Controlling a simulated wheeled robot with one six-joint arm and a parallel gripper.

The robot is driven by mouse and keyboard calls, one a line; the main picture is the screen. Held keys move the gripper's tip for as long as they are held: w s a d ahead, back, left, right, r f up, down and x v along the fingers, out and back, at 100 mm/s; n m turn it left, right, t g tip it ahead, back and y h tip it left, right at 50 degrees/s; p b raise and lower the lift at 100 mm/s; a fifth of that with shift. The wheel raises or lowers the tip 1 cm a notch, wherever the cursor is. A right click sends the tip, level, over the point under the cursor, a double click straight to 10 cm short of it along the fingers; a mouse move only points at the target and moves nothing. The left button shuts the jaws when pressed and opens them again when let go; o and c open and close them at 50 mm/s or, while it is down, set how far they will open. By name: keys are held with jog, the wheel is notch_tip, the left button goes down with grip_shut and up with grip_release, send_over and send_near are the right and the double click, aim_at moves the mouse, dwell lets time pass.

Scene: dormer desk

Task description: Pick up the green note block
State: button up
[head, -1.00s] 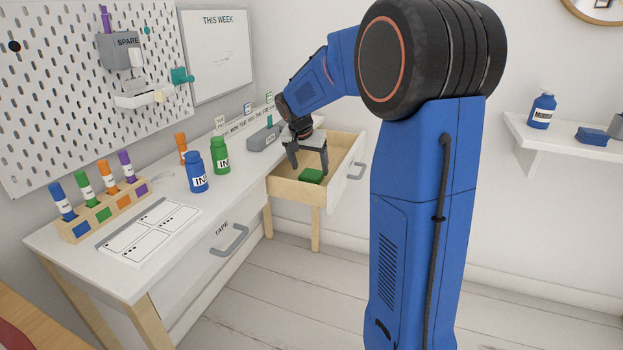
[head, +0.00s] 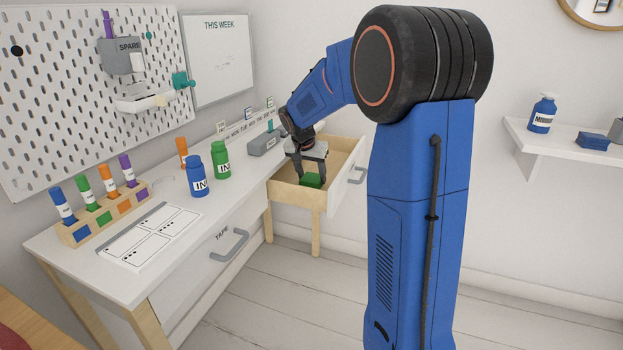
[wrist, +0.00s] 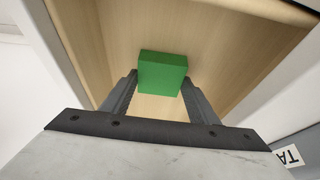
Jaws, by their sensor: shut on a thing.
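The green note block (head: 312,181) is in the open wooden drawer (head: 290,195) at the far end of the desk. My gripper (head: 311,178) reaches down into the drawer, with one finger on each side of the block. In the wrist view the green block (wrist: 162,72) sits between the fingertips (wrist: 160,84), and my gripper is shut on it. The block's underside is hidden, so I cannot tell whether it still touches the drawer floor.
The drawer walls surround my gripper closely. A blue bottle (head: 196,176) and a green bottle (head: 221,160) stand on the desk to the left. A grey box (head: 264,142) is near the drawer. A wall shelf (head: 560,139) is at the right.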

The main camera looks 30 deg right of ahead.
aim_at(314, 179)
jog(key=shift+s+d+r, duration=0.15)
jog(key=shift+r, duration=0.3)
notch_tip(314, 179, up, 10)
jog(key=r, duration=0.1)
jog(key=s+d, duration=1.2)
jog(key=s, duration=0.3)
jog(key=shift+s+f, duration=0.2)
jog(key=shift+f, duration=0.1)
